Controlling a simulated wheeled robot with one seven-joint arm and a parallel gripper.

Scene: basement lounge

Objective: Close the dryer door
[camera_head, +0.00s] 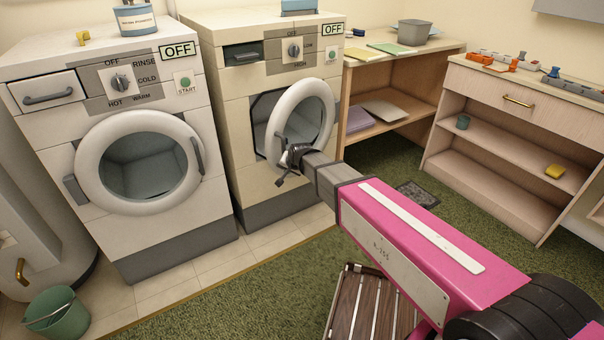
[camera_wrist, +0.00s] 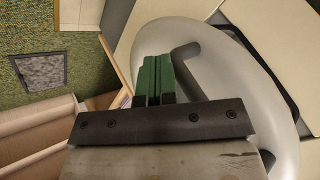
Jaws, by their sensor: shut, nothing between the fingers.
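The dryer (camera_head: 243,150) is the cream machine right of the washer. Its round white-rimmed door (camera_head: 305,117) stands partly open, swung out from the dark opening on its left. My gripper (camera_head: 284,164) is at the lower left edge of the door in the head view. In the wrist view my gripper's green fingers (camera_wrist: 155,77) are together, empty, in front of the door's pale rim (camera_wrist: 235,85). A dark handle (camera_wrist: 186,58) on the door is beside the fingertips. I cannot tell whether the fingers touch the door.
The washer (camera_head: 60,155) on the left has its round door shut. A wooden shelf unit (camera_head: 357,125) stands right of the dryer, with a drawer cabinet (camera_head: 500,85) beyond. A slatted wooden stool (camera_head: 372,305) is below my arm. A green bucket (camera_head: 57,315) stands at lower left.

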